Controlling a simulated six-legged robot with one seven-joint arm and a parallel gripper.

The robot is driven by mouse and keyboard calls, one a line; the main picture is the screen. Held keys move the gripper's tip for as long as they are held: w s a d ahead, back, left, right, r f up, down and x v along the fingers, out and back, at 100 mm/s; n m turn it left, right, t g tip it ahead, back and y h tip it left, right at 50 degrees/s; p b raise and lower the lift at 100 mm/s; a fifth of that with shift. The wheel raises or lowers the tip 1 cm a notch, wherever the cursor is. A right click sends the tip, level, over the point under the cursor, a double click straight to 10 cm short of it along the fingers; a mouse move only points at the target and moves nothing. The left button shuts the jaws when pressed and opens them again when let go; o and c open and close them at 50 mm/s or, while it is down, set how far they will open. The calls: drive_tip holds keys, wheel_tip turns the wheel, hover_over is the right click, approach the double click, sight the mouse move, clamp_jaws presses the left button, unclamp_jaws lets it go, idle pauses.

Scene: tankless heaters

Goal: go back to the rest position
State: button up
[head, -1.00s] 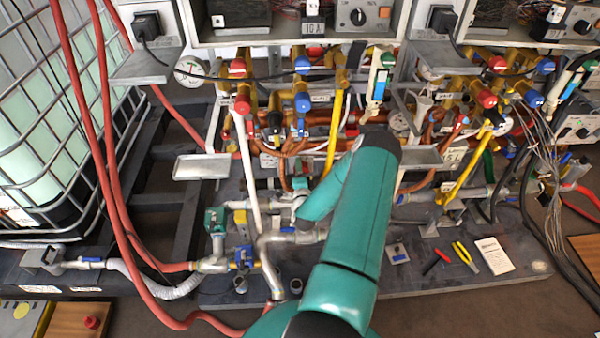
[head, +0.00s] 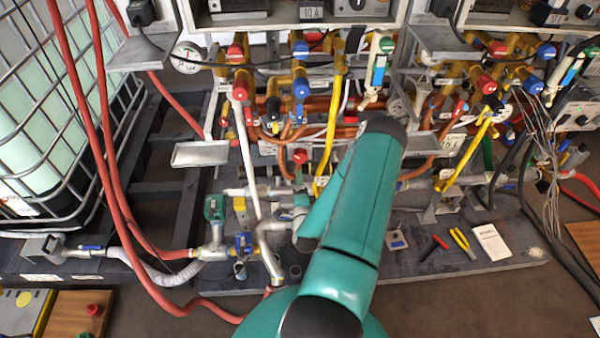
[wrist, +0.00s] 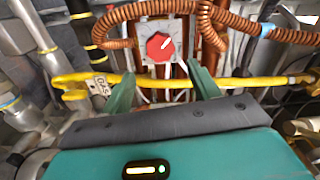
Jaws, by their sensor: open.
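My gripper (wrist: 163,88) shows in the wrist view with its two green fingers apart and nothing between them. Beyond the fingers are a yellow pipe (wrist: 240,83) running across the picture and a red knob (wrist: 159,46) on a grey plate. I cannot tell whether the fingers touch the pipe. In the head view my teal arm reaches up from the bottom centre toward the pipework, and the gripper is hidden behind it.
Pipes with red valve caps (head: 239,90) and blue valve caps (head: 301,88) fill the back. A red hose (head: 108,170) hangs at the left beside a caged tank (head: 60,110). Pliers (head: 463,243) and a white notepad (head: 491,243) lie at the right.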

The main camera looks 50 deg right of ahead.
drive_tip(key=shift+v, duration=0.9)
